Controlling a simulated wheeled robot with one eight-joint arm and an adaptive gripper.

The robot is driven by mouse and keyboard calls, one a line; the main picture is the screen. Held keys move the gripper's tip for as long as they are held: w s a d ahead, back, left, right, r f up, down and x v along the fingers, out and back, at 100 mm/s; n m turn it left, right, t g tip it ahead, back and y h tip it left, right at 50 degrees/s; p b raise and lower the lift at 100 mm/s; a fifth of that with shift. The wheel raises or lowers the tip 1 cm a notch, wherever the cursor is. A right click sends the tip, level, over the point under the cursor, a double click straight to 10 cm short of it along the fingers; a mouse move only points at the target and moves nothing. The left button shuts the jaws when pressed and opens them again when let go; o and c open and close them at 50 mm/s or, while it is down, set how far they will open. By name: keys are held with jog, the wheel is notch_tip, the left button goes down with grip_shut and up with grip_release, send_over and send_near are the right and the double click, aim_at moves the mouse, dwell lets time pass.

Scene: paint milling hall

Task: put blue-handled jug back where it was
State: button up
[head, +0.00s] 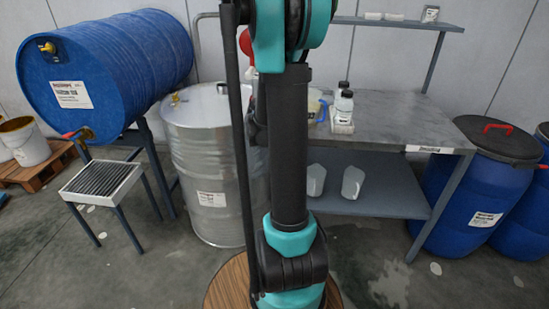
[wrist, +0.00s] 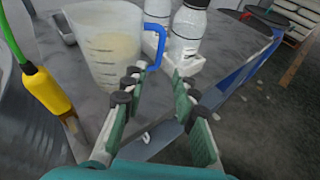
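The blue-handled jug (wrist: 110,48) is translucent with graduation marks and some pale contents. It stands upright on the grey bench top, with its blue handle (wrist: 156,52) facing right in the wrist view. In the head view only a sliver of the jug (head: 314,104) shows beside my arm. My gripper (wrist: 156,78) is open and empty, its two fingertips spread just short of the handle. No contact with the handle is visible. In the head view my arm hides most of the gripper.
Two clear bottles with dark caps (wrist: 187,36) stand in a white tray (wrist: 186,66) just right of the jug. A yellow-handled tool with a green cable (wrist: 48,92) is at left. The bench (head: 400,118) has bare top to the right; a steel drum (head: 205,150) stands left.

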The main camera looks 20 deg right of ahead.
jog(key=s+a+f+m+y, duration=0.4)
jog(key=s+a+f+m, duration=0.1)
jog(key=a, duration=0.5)
jog(key=s+a+f+m+y, duration=0.5)
jog(key=s+a+m, duration=0.3)
jog(key=a, duration=0.3)
jog(key=s+a+f+m+y, duration=0.4)
jog(key=s+a+m, duration=0.3)
jog(key=a, duration=0.4)
jog(key=shift+a+f+m+y, duration=0.2)
jog(key=shift+f+m+y, duration=0.1)
jog(key=shift+f, duration=0.15)
